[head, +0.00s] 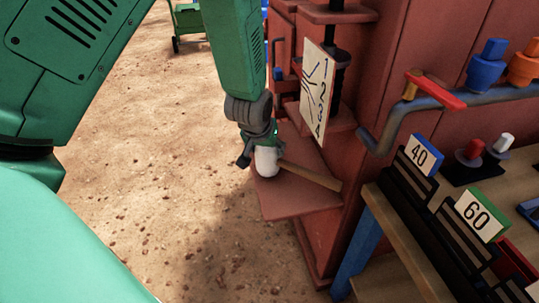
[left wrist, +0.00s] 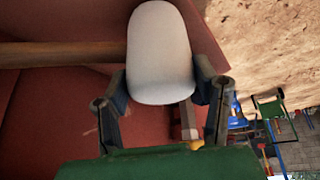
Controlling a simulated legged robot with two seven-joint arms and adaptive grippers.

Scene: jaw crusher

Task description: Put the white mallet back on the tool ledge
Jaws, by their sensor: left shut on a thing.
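The mallet has a white head (head: 266,160) and a brown wooden handle (head: 312,177). My left gripper (head: 260,146) is shut on the white head from above, over the small red ledge (head: 290,204) on the side of the red machine. The handle points right toward the machine wall. In the left wrist view, the white head (left wrist: 160,50) sits between the two dark fingers and the handle (left wrist: 60,54) runs left over the red surface. I cannot tell whether the mallet touches the ledge. My right gripper is not in view.
A white panel numbered 1 to 4 (head: 317,92) stands just behind the ledge. A grey pipe with a red lever (head: 436,90) juts out at the right. A wooden bench (head: 405,255) holds racks marked 40 and 60. Sandy ground lies open left of the ledge.

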